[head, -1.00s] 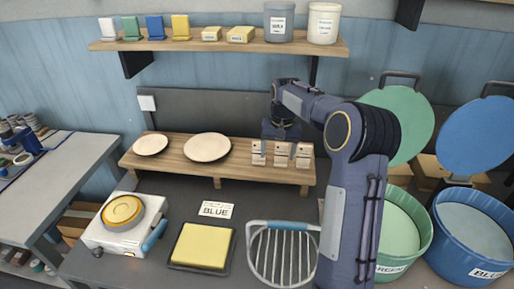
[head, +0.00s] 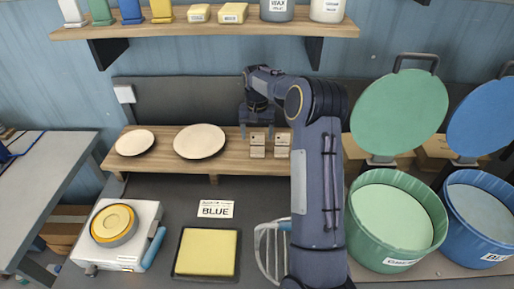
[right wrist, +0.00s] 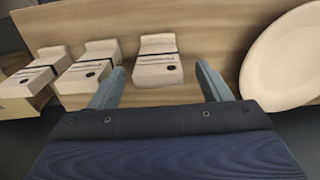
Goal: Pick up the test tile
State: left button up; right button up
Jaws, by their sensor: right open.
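Three pale beige tiles, each with a dark stripe and a dark round hole, show in the right wrist view: a left one (right wrist: 30,76), a middle one (right wrist: 88,74) and a right one (right wrist: 157,66). In the head view two of them, the left one (head: 257,146) and its neighbour (head: 282,146), stand on the low wooden shelf; my arm hides the third. My right gripper (head: 262,128) is open and empty above the tiles. In the right wrist view the fingers (right wrist: 160,84) are on either side of the right tile, which is nearest the plate. Contact cannot be told.
Two cream plates, a small one (head: 135,142) and a larger one (head: 199,141), lie on the low shelf (head: 230,166). A yellow slab in a tray (head: 208,253), a white device (head: 118,235), a wire rack (head: 265,250) and green (head: 398,220) and blue (head: 480,220) tubs stand nearby.

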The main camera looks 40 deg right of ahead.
aim_at(257, 152)
notch_tip(257, 152, down, 4)
jog(key=shift+r+b, duration=0.15)
jog(key=shift+b, duration=0.95)
pick_arm(q)
notch_tip(257, 152, down, 3)
pick_arm(e)
jog(key=shift+r, duration=0.15)
jog(key=c, duration=1.1)
pick_arm(q)
jog(key=shift+w+r, duration=0.1)
jog(key=shift+r, duration=0.05)
pick_arm(e)
jog(key=shift+s+r, duration=0.1)
jog(key=shift+r, duration=0.1)
